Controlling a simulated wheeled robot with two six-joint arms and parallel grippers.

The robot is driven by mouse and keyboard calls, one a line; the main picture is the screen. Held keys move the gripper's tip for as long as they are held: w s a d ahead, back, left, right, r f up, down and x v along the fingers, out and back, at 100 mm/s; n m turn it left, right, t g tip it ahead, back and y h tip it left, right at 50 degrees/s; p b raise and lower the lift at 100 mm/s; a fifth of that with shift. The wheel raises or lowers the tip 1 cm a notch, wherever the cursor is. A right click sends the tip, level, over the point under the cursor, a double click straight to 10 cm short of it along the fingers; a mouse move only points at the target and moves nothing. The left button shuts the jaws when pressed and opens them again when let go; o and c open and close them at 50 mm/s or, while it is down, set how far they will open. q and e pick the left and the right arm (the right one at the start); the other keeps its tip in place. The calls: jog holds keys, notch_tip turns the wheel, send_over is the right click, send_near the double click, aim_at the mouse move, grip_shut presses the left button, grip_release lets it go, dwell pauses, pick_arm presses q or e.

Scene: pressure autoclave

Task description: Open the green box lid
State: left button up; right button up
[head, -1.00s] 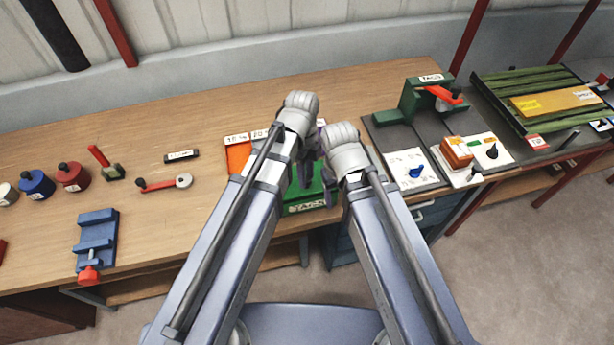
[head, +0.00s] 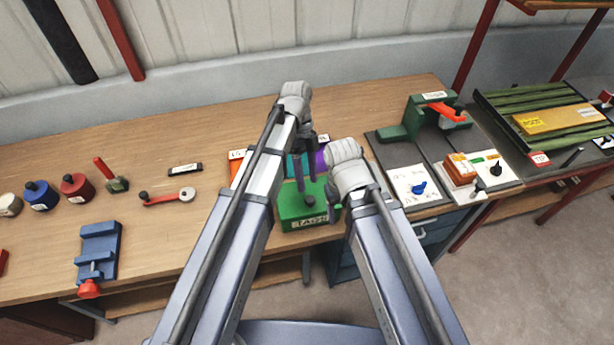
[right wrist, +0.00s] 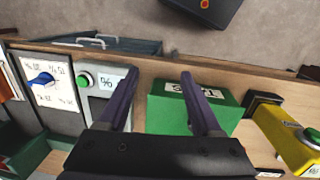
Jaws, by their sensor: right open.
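The green box (head: 300,222), with a white label on its front, stands at the front edge of the bench in the head view.
Orange (head: 237,168), teal and purple items stand behind the box. A panel with a blue knob (head: 417,187) and a green stand (head: 395,131) are to the right. A blue vise (head: 99,250) is at left. The bench between is mostly clear.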

pick_arm(q)
jog(key=shift+r, duration=0.1)
jog(key=p+v, duration=0.6)
jog(key=v, duration=0.1)
jog(key=shift+w+r+p, duration=0.15)
jog(key=shift+r+p, duration=0.1)
jog(key=shift+p, duration=0.15)
dwell(0.4)
